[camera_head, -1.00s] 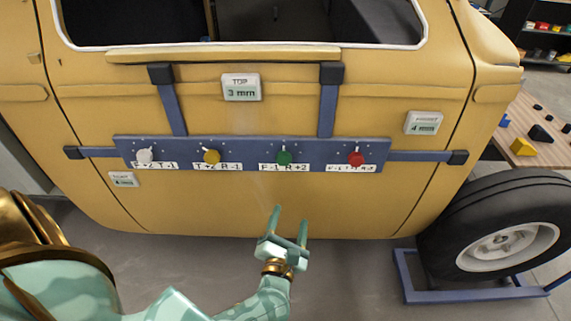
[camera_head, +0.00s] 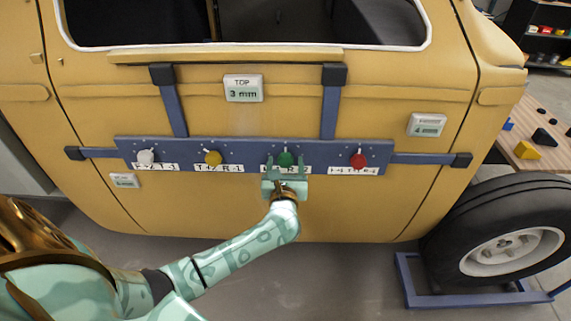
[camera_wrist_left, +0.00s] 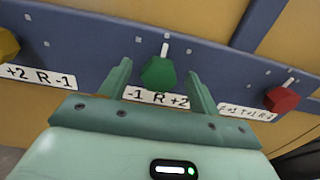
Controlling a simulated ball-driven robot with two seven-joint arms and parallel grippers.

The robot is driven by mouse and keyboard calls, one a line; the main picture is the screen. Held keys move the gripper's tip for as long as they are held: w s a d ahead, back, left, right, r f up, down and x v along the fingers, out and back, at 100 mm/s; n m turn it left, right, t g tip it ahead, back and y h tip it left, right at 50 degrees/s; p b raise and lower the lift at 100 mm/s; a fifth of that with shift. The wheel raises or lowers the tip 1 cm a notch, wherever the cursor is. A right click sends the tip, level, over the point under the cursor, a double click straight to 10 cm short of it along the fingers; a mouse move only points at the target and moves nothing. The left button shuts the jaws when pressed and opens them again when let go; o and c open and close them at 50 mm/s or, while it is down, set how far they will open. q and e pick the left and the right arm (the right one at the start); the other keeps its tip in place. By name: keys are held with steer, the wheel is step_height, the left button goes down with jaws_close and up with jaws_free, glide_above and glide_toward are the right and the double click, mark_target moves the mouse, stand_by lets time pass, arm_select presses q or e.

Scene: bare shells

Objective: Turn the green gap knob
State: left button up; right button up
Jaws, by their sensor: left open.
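The green knob (camera_head: 285,159) sits on the blue bar (camera_head: 325,147) fixed across the yellow car door, third of the knobs from the left. In the left wrist view the green knob (camera_wrist_left: 159,71) has a white pointer standing up from its top. My left gripper (camera_head: 285,167) is open, its fingers pointing up at the bar on both sides of the green knob. In the left wrist view my left gripper (camera_wrist_left: 158,84) frames the knob between its fingertips with a gap on each side. The label under the knob is partly hidden by the gripper. My right gripper is not seen.
A white knob (camera_head: 146,156) and a yellow knob (camera_head: 212,158) are left of the green one, a red knob (camera_head: 358,160) right. A TOP display (camera_head: 243,88) reads 3 mm. A wheel (camera_head: 500,240) stands at the right; floor below the door is clear.

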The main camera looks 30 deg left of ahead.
arm_select(q)
steer(key=shift+w+a, duration=0.2)
steer(key=shift+w, duration=0.05)
steer(key=c, duration=0.9)
steer(key=shift+c, duration=0.2)
steer(key=shift+m, duration=0.3)
steer(key=m+p, duration=0.2)
steer(key=m, duration=0.1)
steer(key=shift+d+r, duration=0.1)
steer(key=shift+d, duration=0.05)
steer(key=shift+w+m+p, duration=0.1)
steer(key=shift+m+p, duration=1)
steer(key=shift+m, duration=1.4)
steer(key=shift+f, duration=0.2)
